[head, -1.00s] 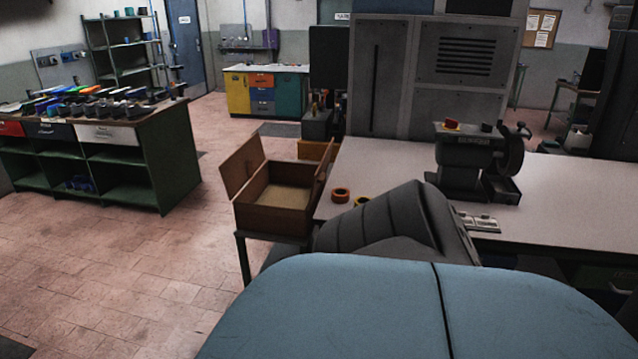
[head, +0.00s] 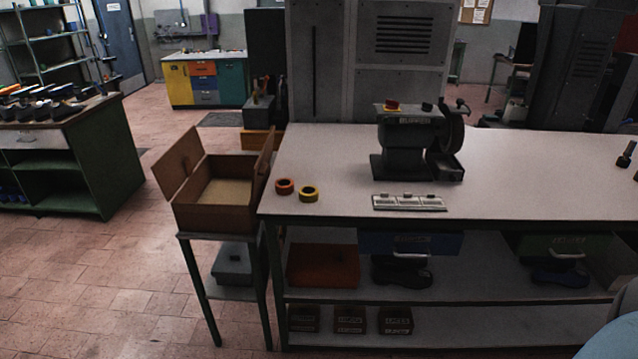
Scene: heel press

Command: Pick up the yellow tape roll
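The yellow tape roll (head: 309,194) lies flat on the white tabletop near its front left corner. A red-orange tape roll (head: 285,187) lies just to its left, slightly farther back, with a small gap between them. Neither of my grippers shows in the head view, so I cannot see whether they are open or shut.
The workbench (head: 520,170) carries a grinder (head: 410,145) and a flat metal plate (head: 409,202) right of the rolls. An open wooden box (head: 225,208) stands on a small stand at its left. A blue rounded surface (head: 612,340) fills the bottom right corner. Floor at left is clear.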

